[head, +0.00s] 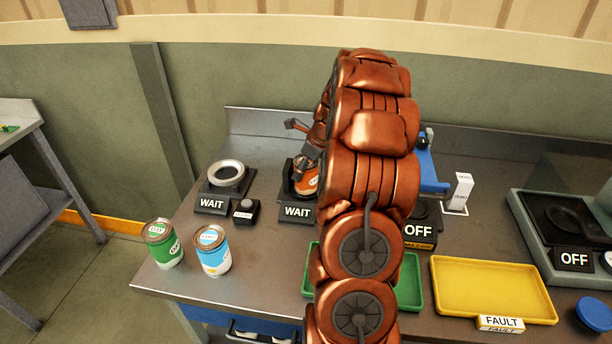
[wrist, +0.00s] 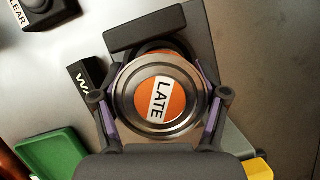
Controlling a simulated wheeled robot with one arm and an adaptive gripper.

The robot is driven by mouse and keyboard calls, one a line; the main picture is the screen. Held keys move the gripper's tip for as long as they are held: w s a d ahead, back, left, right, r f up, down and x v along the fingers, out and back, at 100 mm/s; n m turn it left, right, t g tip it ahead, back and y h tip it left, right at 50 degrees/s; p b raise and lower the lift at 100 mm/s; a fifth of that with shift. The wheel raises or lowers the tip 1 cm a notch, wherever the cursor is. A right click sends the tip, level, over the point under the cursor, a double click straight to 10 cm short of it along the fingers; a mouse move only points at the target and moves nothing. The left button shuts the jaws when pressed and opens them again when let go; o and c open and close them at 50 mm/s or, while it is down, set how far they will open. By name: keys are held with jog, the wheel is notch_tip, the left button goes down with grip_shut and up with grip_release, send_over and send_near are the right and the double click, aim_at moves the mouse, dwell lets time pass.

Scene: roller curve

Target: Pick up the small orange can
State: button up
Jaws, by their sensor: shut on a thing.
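The small orange can (head: 306,177) has a silver rim and stands at the black station marked WAIT (head: 297,211), partly hidden by my copper-coloured arm. In the wrist view the can (wrist: 173,102) is seen from above, with an orange lid labelled LATE. My gripper (wrist: 160,104) is shut on the can, with a finger on each side of it. In the head view my gripper (head: 307,160) is at the can's top, partly hidden. I cannot tell whether the can is lifted off the station.
A green can (head: 164,245) and a blue-and-white can (head: 213,251) stand at the table's left front. Another WAIT station (head: 212,204) with a metal ring is left of the orange can. A green tray (head: 409,284) and a yellow FAULT tray (head: 492,287) lie in front.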

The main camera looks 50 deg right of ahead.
jog(key=c, duration=0.5)
jog(key=shift+r, duration=0.1)
